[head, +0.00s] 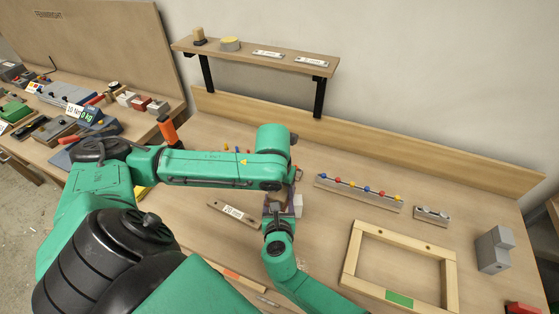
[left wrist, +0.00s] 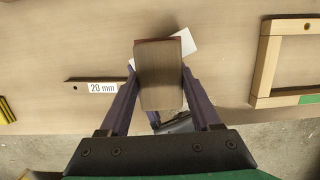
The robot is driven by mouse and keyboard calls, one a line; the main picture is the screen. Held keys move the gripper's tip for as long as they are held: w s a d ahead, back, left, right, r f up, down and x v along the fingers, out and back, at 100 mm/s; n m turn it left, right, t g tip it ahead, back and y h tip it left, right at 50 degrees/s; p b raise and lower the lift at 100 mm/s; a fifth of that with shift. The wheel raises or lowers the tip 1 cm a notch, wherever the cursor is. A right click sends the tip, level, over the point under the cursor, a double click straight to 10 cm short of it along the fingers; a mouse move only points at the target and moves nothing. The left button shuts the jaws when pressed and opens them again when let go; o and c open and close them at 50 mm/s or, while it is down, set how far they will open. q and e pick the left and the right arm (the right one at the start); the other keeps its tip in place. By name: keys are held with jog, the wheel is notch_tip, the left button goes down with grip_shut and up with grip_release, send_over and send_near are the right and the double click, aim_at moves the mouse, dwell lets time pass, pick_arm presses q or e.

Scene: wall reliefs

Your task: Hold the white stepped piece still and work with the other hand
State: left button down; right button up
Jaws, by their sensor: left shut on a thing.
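My left gripper (head: 279,207) is over the middle of the bench in the head view, largely covered by green arm links. In the left wrist view its two purple fingers (left wrist: 160,92) are shut on a brown wooden block (left wrist: 160,75). A white piece (head: 298,205), which I take for the white stepped piece, shows just right of the fingers. In the left wrist view the white piece (left wrist: 187,42) sticks out from behind the block; its steps are hidden. I cannot tell whether block and white piece touch.
A 20 mm bar (head: 233,213) lies left of the gripper. A wooden frame (head: 401,234), a rail with coloured knobs (head: 358,193) and a grey stepped block (head: 494,250) lie to the right. A shelf (head: 255,56) stands at the back. Bare bench lies between the gripper and the frame.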

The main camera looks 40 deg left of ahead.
pick_arm(q)
jog(key=shift+s+d+f, duration=0.35)
jog(key=shift+s, duration=0.3)
jog(key=shift+w+a, duration=0.45)
jog(key=shift+a, duration=0.2)
jog(key=shift+w+a, duration=0.4)
jog(key=shift+a, duration=0.2)
jog(key=shift+w+a+r, duration=0.2)
jog(key=shift+w+a, duration=0.3)
jog(key=shift+a, duration=0.1)
jog(key=shift+w+r, duration=0.1)
jog(key=shift+r, duration=0.05)
notch_tip(320, 180, up, 5)
jog(key=shift+d, duration=0.1)
jog(key=shift+t, duration=0.3)
jog(key=shift+x, duration=2.25)
jog(key=shift+f, duration=0.8)
